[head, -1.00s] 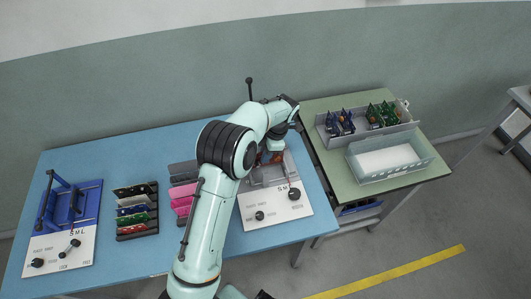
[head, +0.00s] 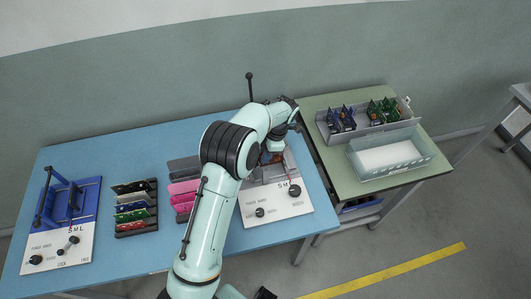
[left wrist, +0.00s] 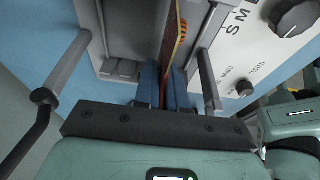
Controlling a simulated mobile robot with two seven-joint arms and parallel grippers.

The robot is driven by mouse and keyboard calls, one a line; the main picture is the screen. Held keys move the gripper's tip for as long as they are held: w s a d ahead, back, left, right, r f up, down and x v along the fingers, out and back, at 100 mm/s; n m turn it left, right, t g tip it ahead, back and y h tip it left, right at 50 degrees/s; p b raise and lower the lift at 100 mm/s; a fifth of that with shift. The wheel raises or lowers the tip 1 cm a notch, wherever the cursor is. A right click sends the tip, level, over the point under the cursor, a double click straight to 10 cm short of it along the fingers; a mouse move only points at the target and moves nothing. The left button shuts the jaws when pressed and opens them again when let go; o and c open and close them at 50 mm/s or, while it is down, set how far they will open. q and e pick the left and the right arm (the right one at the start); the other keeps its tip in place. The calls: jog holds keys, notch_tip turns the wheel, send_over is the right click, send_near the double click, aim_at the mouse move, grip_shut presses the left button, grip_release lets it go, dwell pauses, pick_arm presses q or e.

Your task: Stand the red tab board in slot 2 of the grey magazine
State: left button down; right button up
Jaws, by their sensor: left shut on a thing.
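My left gripper (left wrist: 165,88) is shut on a thin red-orange board (left wrist: 173,45), seen nearly edge-on between its blue finger pads in the left wrist view. The gripper is over a grey fixture (head: 252,179) with a white S M L panel, at the right end of the blue table. The fixture's grey walls (left wrist: 125,35) stand close beside the board. The board's lower end and any slot numbers are hidden. I cannot tell whether the board touches the fixture. My right gripper is not in view.
A blue fixture (head: 84,200) stands at the table's left. A dark rack (head: 137,228) holds several coloured boards, and pink boards (head: 184,188) lie beside my arm. On the green table, a grey tray (head: 325,131) holds blue and green boards behind a pale open bin (head: 405,170).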

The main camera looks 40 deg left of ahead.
pick_arm(q)
jog(key=c, duration=0.7)
grip_release()
jog(key=shift+c, duration=0.2)
jog(key=shift+r, duration=0.1)
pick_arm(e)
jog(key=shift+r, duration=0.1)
pick_arm(q)
jog(key=shift+p+v, duration=0.85)
jog(key=shift+v, duration=0.5)
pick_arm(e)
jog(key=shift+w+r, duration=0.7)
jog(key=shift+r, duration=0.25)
pick_arm(q)
jog(key=shift+r+p, duration=1.2)
jog(key=shift+r, duration=1.85)
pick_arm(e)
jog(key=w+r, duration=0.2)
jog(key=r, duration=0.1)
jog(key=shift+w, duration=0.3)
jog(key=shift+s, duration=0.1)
